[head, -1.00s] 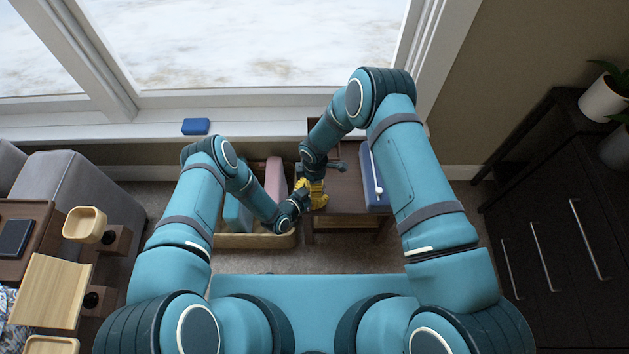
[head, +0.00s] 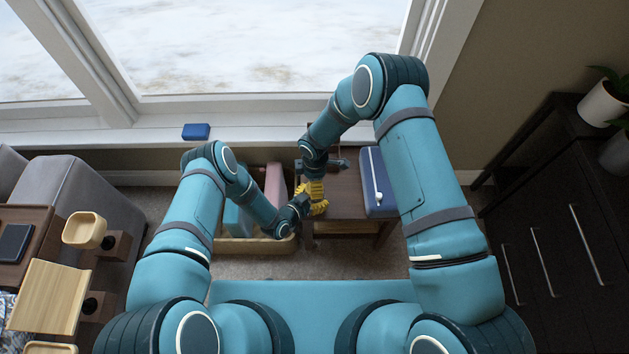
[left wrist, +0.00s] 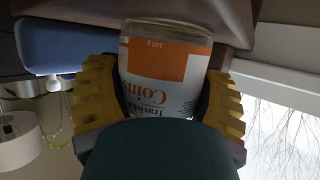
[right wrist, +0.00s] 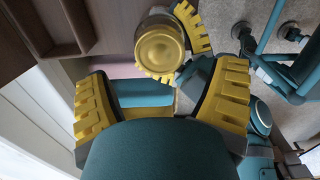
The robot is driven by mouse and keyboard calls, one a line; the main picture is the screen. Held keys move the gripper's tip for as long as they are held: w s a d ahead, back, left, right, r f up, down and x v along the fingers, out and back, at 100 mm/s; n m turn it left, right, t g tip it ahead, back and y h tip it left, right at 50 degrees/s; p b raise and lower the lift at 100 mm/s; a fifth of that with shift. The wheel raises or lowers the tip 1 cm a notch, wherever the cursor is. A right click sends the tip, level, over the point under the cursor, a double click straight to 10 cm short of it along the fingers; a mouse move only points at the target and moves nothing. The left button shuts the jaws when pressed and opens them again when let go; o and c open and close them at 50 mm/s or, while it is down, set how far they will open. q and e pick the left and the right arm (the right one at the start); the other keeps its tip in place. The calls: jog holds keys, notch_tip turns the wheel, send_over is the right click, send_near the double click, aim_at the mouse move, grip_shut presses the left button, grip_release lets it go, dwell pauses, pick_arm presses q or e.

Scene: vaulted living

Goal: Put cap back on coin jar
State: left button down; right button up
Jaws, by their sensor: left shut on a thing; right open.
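The coin jar (left wrist: 165,70), clear with an orange and white "Coins" label, is between the yellow fingers of my left gripper (left wrist: 160,105), which is shut on it. In the right wrist view a round gold top (right wrist: 160,48), apparently the cap, faces the camera at the jar's mouth. I cannot tell whether it is seated or loose. My right gripper (right wrist: 160,102) is open and empty, with the gold top just beyond its fingertips. In the head view both grippers meet over the small table's left side, and they hide the jar.
A dark wooden table (head: 345,205) carries a blue case (head: 377,182) at its right. A bin (head: 232,244) with pink and teal items stands to its left. A blue block (head: 196,131) lies on the windowsill. A dark cabinet (head: 555,240) stands at the right.

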jog(key=shift+o, duration=0.4)
jog(key=shift+s+r+n, duration=0.1)
jog(key=shift+r+n, duration=0.35)
jog(key=shift+n, duration=0.05)
jog(key=shift+r+n, duration=1.2)
jog(key=shift+r, duration=0.1)
jog(key=shift+f, duration=0.15)
jog(key=shift+f, duration=3.9)
jog(key=c, duration=1.3)
jog(key=shift+m, duration=1.6)
